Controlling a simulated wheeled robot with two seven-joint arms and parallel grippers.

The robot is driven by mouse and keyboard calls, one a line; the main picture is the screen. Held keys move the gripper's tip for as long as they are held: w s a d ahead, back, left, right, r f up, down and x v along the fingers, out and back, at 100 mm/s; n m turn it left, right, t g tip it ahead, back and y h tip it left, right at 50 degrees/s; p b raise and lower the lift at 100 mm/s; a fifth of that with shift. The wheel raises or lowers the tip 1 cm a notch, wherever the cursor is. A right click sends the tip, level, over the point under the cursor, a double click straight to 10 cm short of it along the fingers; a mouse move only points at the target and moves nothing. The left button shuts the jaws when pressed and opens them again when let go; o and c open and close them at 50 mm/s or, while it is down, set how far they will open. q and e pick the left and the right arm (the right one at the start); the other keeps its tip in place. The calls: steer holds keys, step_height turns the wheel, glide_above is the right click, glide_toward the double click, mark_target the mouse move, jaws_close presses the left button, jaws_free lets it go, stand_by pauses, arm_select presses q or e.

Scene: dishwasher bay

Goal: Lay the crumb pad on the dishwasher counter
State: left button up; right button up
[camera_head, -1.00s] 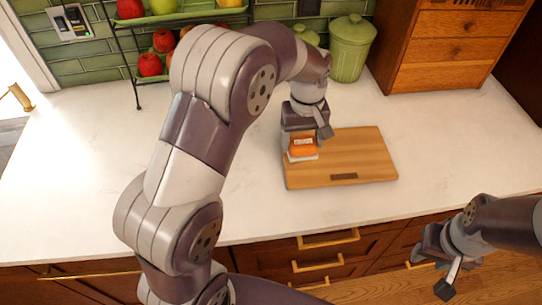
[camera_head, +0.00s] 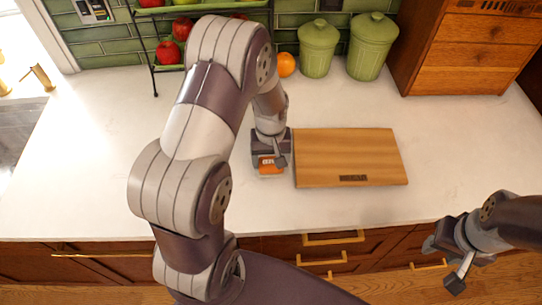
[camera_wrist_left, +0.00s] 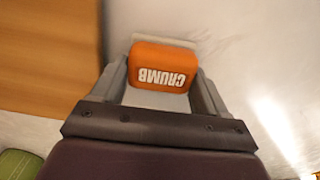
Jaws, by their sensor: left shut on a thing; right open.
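The crumb pad is an orange block with white CRUMB lettering and a pale underside. It shows in the head view (camera_head: 270,166) and in the left wrist view (camera_wrist_left: 163,66). My left gripper (camera_head: 270,161) is shut on the pad, with one finger at each side of it in the wrist view. The pad is just left of the cutting board, over the white counter (camera_head: 110,150); I cannot tell whether it touches the counter. My right gripper (camera_head: 440,263) is open and empty, in front of the counter's edge at the lower right.
A wooden cutting board (camera_head: 350,157) lies right of the left gripper. Two green canisters (camera_head: 367,47), an orange (camera_head: 286,64) and a fruit rack (camera_head: 153,57) stand at the back. A wooden drawer cabinet (camera_head: 465,50) is at the back right. The left counter is mostly clear.

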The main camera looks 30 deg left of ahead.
mark_target(271, 159)
arm_select(q)
steer(key=shift+f, duration=0.1)
steer(key=o, duration=1)
step_height(271, 159, up, 12)
steer(key=b, duration=0.1)
steer(key=s+d+m, duration=0.2)
steer(key=s, duration=0.1)
steer(key=s+d+f+m+t, duration=0.1)
steer(key=s+d+m, duration=0.1)
steer(key=s, duration=0.1)
steer(key=s+d+f+m, duration=0.1)
steer(key=s+d+m, duration=0.1)
steer(key=s, duration=0.1)
steer(key=shift+s+m, duration=0.3)
steer(key=shift+s, duration=0.1)
